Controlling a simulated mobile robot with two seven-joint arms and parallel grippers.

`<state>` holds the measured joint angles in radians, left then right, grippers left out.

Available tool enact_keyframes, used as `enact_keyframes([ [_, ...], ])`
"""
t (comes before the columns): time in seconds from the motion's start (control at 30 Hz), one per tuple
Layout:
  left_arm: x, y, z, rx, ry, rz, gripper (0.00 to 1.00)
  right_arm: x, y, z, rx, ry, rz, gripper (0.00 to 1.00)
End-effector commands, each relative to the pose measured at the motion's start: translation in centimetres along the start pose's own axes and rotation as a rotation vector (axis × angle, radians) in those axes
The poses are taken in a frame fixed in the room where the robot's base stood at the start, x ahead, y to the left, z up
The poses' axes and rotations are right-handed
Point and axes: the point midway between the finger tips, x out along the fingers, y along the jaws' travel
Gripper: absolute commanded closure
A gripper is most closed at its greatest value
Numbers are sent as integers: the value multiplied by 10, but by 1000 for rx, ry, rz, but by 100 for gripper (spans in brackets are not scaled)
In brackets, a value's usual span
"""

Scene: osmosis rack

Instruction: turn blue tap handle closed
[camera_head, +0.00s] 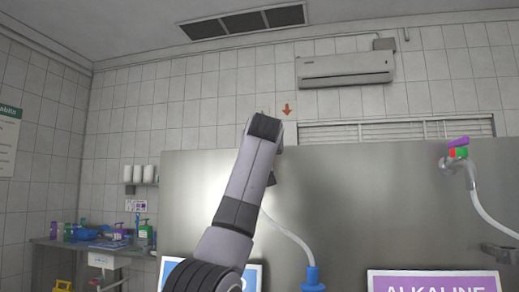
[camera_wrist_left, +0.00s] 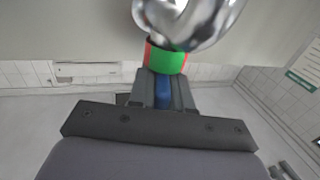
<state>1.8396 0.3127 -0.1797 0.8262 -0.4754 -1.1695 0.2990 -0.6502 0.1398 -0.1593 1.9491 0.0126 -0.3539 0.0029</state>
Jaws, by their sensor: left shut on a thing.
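In the left wrist view the blue tap handle (camera_wrist_left: 163,98) sits between the two dark fingers of my left gripper (camera_wrist_left: 163,88), which is shut on it. A ring (camera_wrist_left: 166,61), mostly green with red at its left side, joins the handle to the shiny metal tap (camera_wrist_left: 190,22). In the head view my left arm rises in front of the steel panel and hides the blue handle and most of its tap. A clear hose (camera_head: 290,236) runs from behind the arm down to a blue fitting (camera_head: 312,278). My right gripper is not in view.
A second tap (camera_head: 459,165) with a purple handle (camera_head: 458,143) and a red-green ring stands at the right of the steel panel (camera_head: 370,210). A purple "ALKALINE" sign (camera_head: 434,283) is below. A cluttered bench (camera_head: 95,245) stands at the left.

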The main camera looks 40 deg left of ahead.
Motion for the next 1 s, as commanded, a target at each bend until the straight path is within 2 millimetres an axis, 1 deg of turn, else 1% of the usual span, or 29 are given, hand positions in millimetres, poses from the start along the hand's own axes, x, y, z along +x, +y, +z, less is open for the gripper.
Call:
enact_keyframes([
  [0.2,0,2,-1,2,1,-110,100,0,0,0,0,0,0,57],
  [0.5,-1,2,-2,0,2,-207,100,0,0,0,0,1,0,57],
  [1.0,0,2,-1,-1,1,-248,100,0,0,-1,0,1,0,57],
])
